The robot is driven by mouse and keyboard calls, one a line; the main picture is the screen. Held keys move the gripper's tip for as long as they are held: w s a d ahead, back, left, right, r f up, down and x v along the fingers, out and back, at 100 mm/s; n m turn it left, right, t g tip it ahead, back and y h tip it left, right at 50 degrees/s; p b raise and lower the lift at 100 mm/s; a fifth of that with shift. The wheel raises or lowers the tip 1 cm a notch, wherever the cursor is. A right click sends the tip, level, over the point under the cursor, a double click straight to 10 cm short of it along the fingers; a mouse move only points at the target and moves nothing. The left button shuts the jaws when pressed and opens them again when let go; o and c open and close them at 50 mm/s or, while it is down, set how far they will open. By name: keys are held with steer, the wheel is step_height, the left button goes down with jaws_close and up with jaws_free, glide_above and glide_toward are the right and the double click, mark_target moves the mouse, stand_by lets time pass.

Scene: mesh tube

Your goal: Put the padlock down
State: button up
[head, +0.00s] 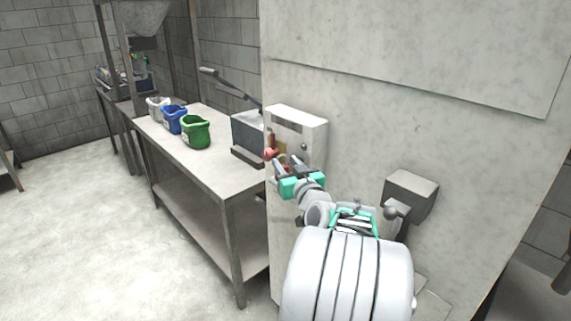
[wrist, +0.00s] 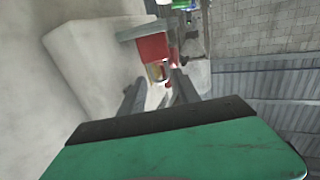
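My gripper (head: 274,163) is at the front of a pale wall box (head: 309,128), with its fingers pointing toward the left. In the wrist view its two dark fingers (wrist: 157,76) stand apart. A small red, rounded thing (head: 270,153), possibly the padlock, shows at the fingertips in the head view. The wrist view shows a small patch of red, yellow and white between or just beyond the tips. I cannot tell whether the fingers touch it. A larger red block (wrist: 153,47) under a grey bar lies beyond the tips, beside the box.
A metal workbench (head: 208,165) stands left of the wall panel. It carries green (head: 195,132), blue (head: 174,119) and white (head: 157,107) bins and a grey machine (head: 247,132) with a long lever. The bench top in front of the bins is clear. A grey box (head: 411,193) is on the panel at right.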

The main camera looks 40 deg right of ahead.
steer(key=b+v, duration=0.2)
steer(key=v, duration=0.9)
steer(key=w+a+f+n+g+y, duration=0.2)
steer(key=w+a+f+g+y, duration=0.1)
steer(key=a+f, duration=0.55)
steer(key=w+a+f+n+g+y, duration=0.2)
steer(key=a+f+g+y, duration=0.25)
steer(key=a, duration=0.75)
steer(key=s+a+f+g+h, duration=0.1)
steer(key=s+a+f+g, duration=0.5)
steer(key=s+a, duration=0.5)
steer(key=shift+s+a+f, duration=0.2)
steer(key=shift+s+a, duration=0.05)
steer(key=shift+s, duration=0.55)
steer(key=shift+g, duration=0.25)
